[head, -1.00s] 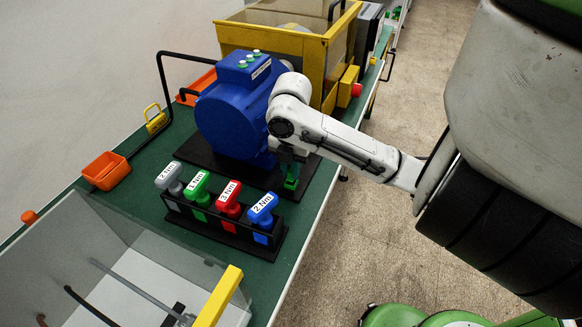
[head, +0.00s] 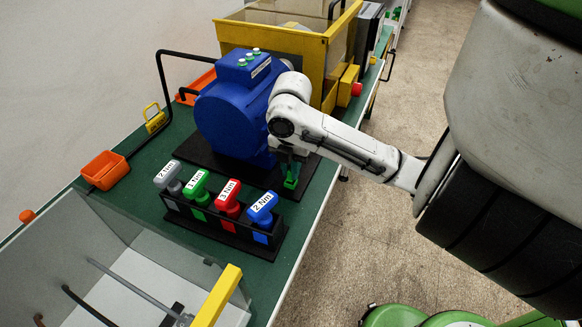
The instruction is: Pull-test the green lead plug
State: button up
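My gripper (head: 290,181) points down at the near right of the blue motor (head: 225,122), low over the motor's black base plate. A small bright green piece (head: 291,183) shows at its fingertips. I cannot tell whether this is the green lead plug or part of the gripper. The lead and any socket are hidden by the gripper and wrist. Whether the fingers are open or shut does not show.
A black rack (head: 225,228) in front holds grey, green, red and blue torque tools with Nm labels. A yellow-framed clear bin (head: 316,50) stands behind the motor. An orange tray (head: 106,170) sits at left. A clear-walled box (head: 110,262) is at the front left.

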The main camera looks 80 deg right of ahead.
jog(key=o, duration=0.5)
jog(key=shift+o, duration=0.2)
notch_tip(320, 180, up, 11)
jog(key=p, duration=0.1)
jog(key=shift+f+p, duration=0.15)
jog(key=shift+p, duration=0.2)
